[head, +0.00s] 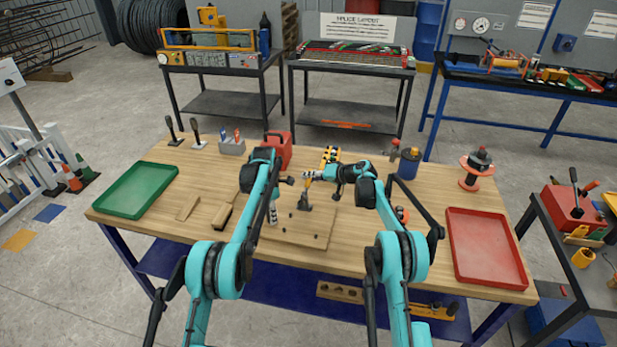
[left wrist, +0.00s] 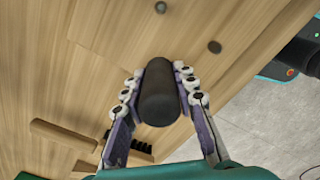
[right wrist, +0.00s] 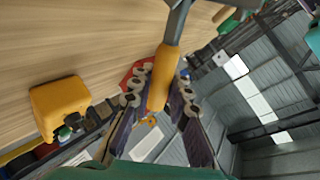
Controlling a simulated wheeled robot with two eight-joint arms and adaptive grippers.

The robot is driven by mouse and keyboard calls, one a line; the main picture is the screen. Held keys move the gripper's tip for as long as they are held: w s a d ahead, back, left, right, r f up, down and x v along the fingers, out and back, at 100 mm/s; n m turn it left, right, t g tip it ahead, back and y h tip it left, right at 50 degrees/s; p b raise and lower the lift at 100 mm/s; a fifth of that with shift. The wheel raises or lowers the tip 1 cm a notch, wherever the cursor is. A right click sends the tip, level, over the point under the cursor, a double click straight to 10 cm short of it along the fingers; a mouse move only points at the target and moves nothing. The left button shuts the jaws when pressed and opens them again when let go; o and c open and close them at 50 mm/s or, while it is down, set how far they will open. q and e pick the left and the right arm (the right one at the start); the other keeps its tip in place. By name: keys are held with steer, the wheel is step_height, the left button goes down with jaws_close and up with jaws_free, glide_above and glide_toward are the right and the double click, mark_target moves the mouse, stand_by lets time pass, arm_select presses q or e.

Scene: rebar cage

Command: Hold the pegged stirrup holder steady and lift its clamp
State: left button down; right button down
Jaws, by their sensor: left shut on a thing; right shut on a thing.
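The stirrup holder is a flat wooden board (head: 290,236) with small dark pegs, lying on the workbench; its surface also shows in the left wrist view (left wrist: 130,30). A grey toggle clamp (head: 304,202) stands at its back, with an orange handle (right wrist: 161,85) on a grey lever. My left gripper (head: 273,215) points down at the board's left side, shut on a dark upright cylinder (left wrist: 159,92). My right gripper (head: 309,176) comes in from the right, shut on the orange handle; it shows in the right wrist view (right wrist: 160,90). The cylinder's base is hidden.
A green tray (head: 137,190) lies at the left and a red tray (head: 486,247) at the right. Wooden pieces (head: 188,208) lie left of the board. A red box (head: 279,150) and a yellow block (head: 331,155) stand behind.

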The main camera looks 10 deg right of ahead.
steer(key=shift+w+d+f+m+g, duration=0.15)
steer(key=shift+w+f+m+g, duration=0.15)
steer(key=shift+f+m+g, duration=0.25)
steer(key=shift+f, duration=0.15)
steer(key=c, duration=1.4)
jaws_free()
steer(key=v, duration=1.2)
steer(key=shift+w+d, duration=0.1)
